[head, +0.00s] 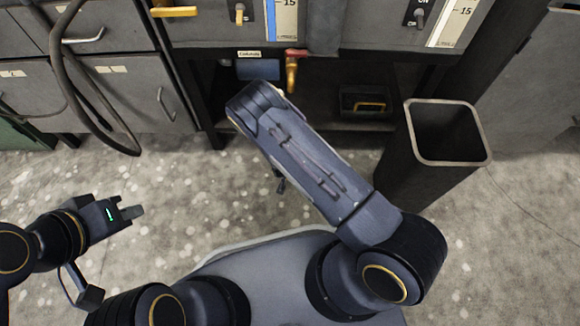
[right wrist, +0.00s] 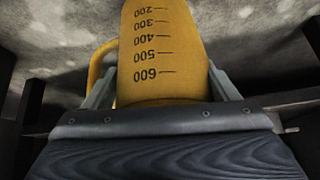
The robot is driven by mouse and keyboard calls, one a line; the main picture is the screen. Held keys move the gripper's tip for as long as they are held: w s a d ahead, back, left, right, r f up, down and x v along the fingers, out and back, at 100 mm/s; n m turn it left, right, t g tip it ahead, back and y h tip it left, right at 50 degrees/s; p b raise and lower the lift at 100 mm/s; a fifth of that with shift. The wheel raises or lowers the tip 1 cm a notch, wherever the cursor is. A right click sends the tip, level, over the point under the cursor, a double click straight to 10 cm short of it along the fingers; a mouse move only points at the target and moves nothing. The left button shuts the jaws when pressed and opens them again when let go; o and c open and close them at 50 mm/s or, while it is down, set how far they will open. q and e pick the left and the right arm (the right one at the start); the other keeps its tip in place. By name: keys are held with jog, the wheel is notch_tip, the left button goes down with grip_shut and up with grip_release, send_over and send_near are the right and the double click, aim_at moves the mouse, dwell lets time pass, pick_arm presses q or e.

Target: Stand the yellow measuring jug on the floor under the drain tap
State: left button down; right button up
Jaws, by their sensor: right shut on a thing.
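The yellow measuring jug (right wrist: 163,40) fills the middle of the right wrist view. Its black scale reads upside down there, and its handle (right wrist: 100,62) is at the left. My right gripper (right wrist: 165,88) is shut on the jug, one finger on each side. In the head view my right arm hides the jug and this gripper. The drain tap (head: 291,74), brass with a red handle, hangs below the cabinet front, just beyond my right forearm. I cannot tell if the jug touches the floor. My left gripper (head: 130,211) is over bare floor at the left, apart from everything; its opening is unclear.
A tall dark bin (head: 428,160) with a pale rim stands right of my right arm. A low shelf under the cabinet holds a dark box (head: 365,103). A hose (head: 100,110) hangs at the left by grey drawers. The speckled floor (head: 190,190) is clear between.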

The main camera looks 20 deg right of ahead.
jog(key=shift+w+f, duration=0.2)
jog(key=shift+f, duration=0.05)
jog(key=f+b, duration=0.3)
jog(key=f, duration=0.1)
jog(key=shift+w+a, duration=0.1)
jog(key=shift+w, duration=0.15)
jog(key=shift+r, duration=0.2)
jog(key=o, duration=1.4)
jog(key=shift+f, duration=0.1)
